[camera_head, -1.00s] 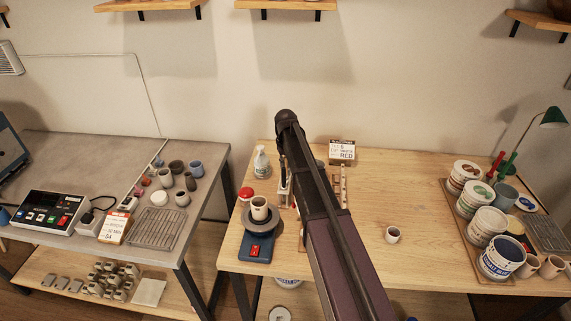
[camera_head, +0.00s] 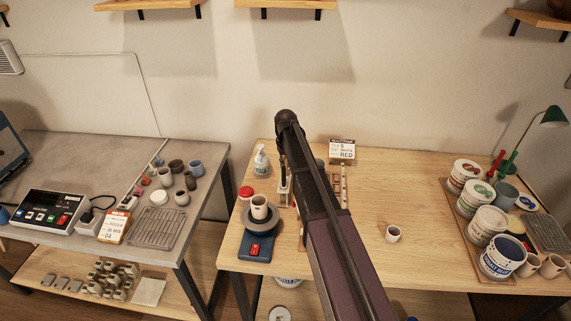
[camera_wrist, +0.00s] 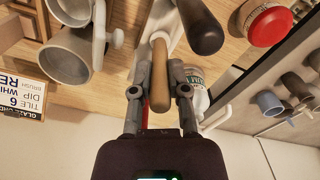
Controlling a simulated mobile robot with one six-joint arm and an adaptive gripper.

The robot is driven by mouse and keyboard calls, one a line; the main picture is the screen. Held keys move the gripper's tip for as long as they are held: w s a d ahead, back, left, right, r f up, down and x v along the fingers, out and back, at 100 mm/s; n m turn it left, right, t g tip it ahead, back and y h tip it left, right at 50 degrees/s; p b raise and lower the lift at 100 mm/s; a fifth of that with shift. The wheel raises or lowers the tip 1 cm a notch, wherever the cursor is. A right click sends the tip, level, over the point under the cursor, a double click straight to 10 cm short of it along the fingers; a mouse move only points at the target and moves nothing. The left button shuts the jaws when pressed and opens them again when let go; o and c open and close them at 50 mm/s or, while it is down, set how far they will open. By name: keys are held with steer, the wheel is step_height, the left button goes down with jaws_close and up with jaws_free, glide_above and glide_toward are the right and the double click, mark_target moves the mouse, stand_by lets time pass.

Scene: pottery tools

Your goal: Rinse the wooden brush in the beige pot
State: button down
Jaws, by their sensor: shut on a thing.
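My gripper (camera_wrist: 158,92) is shut on the brown wooden handle of the brush (camera_wrist: 158,72), which has a pale upper end, in the wrist view. The handle stands between the two fingers, close to a white holder. A greyish-beige pot (camera_wrist: 68,60) lies to the left of my gripper in that view, apart from it, with a second similar pot (camera_wrist: 70,10) beyond. I cannot tell which one is the beige pot. In the head view my arm hides the gripper and the brush.
A dark-handled tool (camera_wrist: 200,25) stands close beside the brush. A red-lidded jar (camera_wrist: 268,22) and a printed card (camera_wrist: 20,95) are nearby.

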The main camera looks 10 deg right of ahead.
steer(key=shift+s, duration=0.1)
steer(key=c, duration=0.5)
jaws_free()
steer(key=shift+c, duration=0.2)
steer(key=shift+r, duration=0.1)
step_height(320, 180, up, 13)
steer(key=p, duration=1.3)
steer(key=shift+r+p, duration=0.2)
steer(key=shift+p, duration=0.15)
steer(key=s+f+b, duration=0.5)
steer(key=s, duration=0.4)
steer(key=s+f+m+b, duration=0.1)
steer(key=s+f+b, duration=0.4)
steer(key=s, duration=0.5)
steer(key=s+f+b, duration=0.6)
steer(key=s, duration=0.4)
steer(key=shift+m, duration=0.3)
steer(key=shift+w, duration=0.1)
